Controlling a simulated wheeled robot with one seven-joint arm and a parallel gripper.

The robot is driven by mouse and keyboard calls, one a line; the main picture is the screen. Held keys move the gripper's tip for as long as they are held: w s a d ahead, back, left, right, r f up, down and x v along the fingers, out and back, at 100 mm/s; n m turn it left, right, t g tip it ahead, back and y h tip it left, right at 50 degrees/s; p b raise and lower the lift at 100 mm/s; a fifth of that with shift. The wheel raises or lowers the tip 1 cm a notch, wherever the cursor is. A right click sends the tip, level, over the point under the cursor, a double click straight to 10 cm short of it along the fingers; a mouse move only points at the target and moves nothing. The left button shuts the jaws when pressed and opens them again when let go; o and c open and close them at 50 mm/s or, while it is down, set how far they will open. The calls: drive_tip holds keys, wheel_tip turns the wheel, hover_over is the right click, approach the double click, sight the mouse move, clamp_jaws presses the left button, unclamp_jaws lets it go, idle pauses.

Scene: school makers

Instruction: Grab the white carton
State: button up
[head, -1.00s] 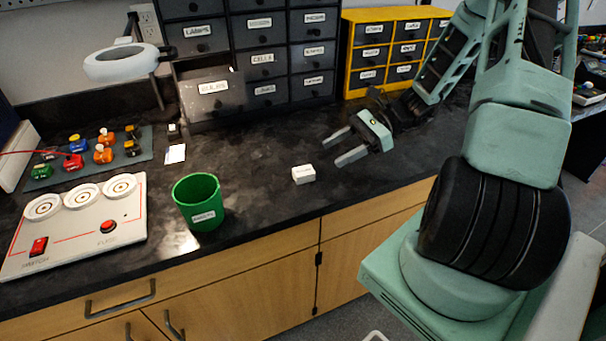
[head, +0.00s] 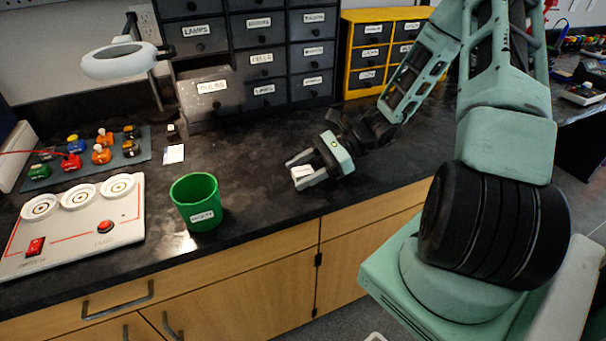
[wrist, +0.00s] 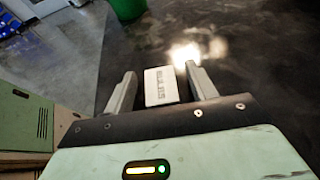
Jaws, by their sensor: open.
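The small white carton (head: 302,171) rests on the black countertop, right of the green cup. My gripper (head: 300,170) is open around it, with one finger on either side. In the wrist view the carton (wrist: 161,86) lies between the two fingers of my gripper (wrist: 160,84), its printed label facing up. A narrow gap shows between the carton and each finger. The near finger hides part of the carton in the head view.
A green cup (head: 197,202) stands to the left near the counter's front edge. A white switch panel (head: 75,228) lies further left. Dark drawers (head: 262,60) and a yellow drawer cabinet (head: 347,60) stand at the back. The counter behind the carton is clear.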

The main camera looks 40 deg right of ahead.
drive_tip(key=c, duration=1)
drive_tip(key=shift+c, duration=0.2)
